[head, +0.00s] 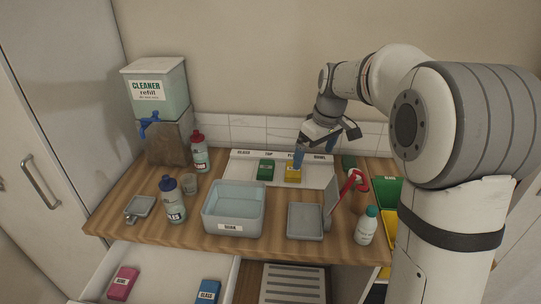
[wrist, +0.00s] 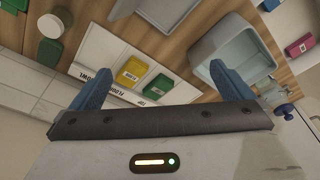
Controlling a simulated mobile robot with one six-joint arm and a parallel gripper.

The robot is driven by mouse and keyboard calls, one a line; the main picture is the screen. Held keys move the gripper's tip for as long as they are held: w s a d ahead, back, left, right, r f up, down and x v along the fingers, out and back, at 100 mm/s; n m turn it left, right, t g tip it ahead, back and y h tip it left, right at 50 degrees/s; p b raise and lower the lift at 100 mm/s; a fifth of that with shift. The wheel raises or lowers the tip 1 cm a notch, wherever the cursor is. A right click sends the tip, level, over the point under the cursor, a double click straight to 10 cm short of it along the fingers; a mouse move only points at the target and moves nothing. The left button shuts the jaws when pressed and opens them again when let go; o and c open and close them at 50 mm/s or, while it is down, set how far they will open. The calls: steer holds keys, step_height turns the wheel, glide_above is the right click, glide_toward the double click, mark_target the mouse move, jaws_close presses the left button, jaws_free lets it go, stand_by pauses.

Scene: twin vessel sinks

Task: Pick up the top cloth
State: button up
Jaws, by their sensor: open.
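A green cloth (head: 265,170) lies folded on the white labelled board (head: 245,181), in the slot marked TOP; it also shows in the wrist view (wrist: 156,89). A yellow cloth (head: 293,173) lies to its right in the slot marked FLOOR, and it shows in the wrist view (wrist: 131,71). My gripper (head: 299,158) is open and empty, with blue fingers, above the back of the board near the yellow cloth. In the wrist view my gripper (wrist: 172,80) has its fingers spread wide, with both cloths beyond them.
Bottles, a cup and a cleaner dispenser (head: 157,90) stand left. The open drawer holds a pink cloth (head: 122,283) and a blue cloth (head: 208,291).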

steer(key=w+a+f+n+g+p, duration=0.1)
steer(key=w+a+f+n, duration=0.2)
steer(key=w, duration=0.4)
steer(key=w+a+f+n+p, duration=0.1)
steer(key=w+a+f+n, duration=0.1)
steer(key=w+a, duration=0.35)
steer(key=n+y+p, duration=0.1)
steer(key=n+p, duration=0.1)
steer(key=n, duration=0.2)
glide_toward(266, 167)
steer(key=shift+y, duration=0.3)
steer(key=x, duration=0.2)
steer(key=p+x, duration=0.1)
steer(key=x, duration=0.2)
steer(key=p+x, duration=0.1)
steer(key=x, duration=0.2)
steer(key=shift+d+f, duration=0.2)
steer(key=shift+f, duration=0.15)
steer(key=c, duration=0.7)
